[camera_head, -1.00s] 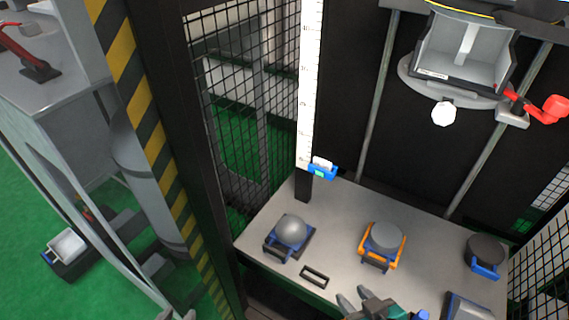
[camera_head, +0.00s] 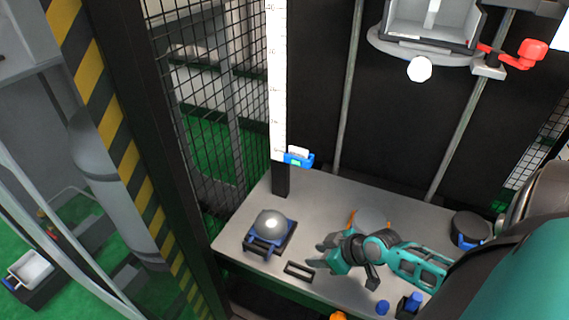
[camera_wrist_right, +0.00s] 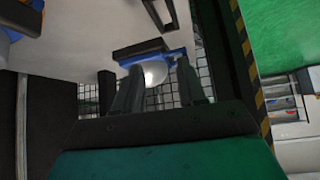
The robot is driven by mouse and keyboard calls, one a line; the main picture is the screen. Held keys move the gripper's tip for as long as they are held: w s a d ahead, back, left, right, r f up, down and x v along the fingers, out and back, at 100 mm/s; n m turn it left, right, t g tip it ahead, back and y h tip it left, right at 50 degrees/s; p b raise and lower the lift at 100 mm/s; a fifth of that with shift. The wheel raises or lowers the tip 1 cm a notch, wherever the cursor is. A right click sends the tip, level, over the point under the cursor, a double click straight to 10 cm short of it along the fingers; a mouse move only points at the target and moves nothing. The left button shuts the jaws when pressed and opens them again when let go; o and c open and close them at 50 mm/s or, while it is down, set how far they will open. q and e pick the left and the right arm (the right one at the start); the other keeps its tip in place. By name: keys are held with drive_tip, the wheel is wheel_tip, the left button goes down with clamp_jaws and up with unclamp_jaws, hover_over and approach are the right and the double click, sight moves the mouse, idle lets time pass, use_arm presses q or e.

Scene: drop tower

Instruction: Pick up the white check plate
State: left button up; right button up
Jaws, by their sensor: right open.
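No part is clearly marked as the white check plate. A small white piece (camera_head: 299,153) sits in a blue slider (camera_head: 299,160) on the white scale post. A silver dome (camera_head: 270,223) rests in a blue cradle (camera_head: 268,242) with a black handle, at the table's left. My right gripper (camera_head: 320,254) is open and empty, over the table to the right of that cradle. My left gripper is out of view.
An orange cradle (camera_head: 353,217) with a grey disc (camera_head: 373,220) is partly hidden behind my right gripper. A dark disc (camera_head: 470,225) sits at the right. The carriage (camera_head: 430,30) hangs above. A mesh fence (camera_head: 215,110) and striped post (camera_head: 110,125) stand left.

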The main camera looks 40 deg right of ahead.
drive_tip(key=w+d+b, duration=0.2)
drive_tip(key=w+d, duration=0.1)
drive_tip(key=d, duration=0.3)
drive_tip(key=n+t+y+b, duration=0.2)
drive_tip(key=t+y+b, duration=0.15)
drive_tip(key=b, duration=0.45)
approach(300, 149)
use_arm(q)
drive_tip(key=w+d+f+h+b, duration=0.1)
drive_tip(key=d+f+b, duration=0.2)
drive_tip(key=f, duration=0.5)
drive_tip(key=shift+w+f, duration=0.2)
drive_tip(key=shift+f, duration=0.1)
use_arm(e)
drive_tip(key=shift+t, duration=0.35)
drive_tip(key=shift+f+x, duration=0.15)
drive_tip(key=shift+x, duration=1.9)
drive_tip(key=shift+f+x, duration=0.1)
drive_tip(key=shift+x, duration=1.9)
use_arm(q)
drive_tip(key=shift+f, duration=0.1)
use_arm(e)
clamp_jaws()
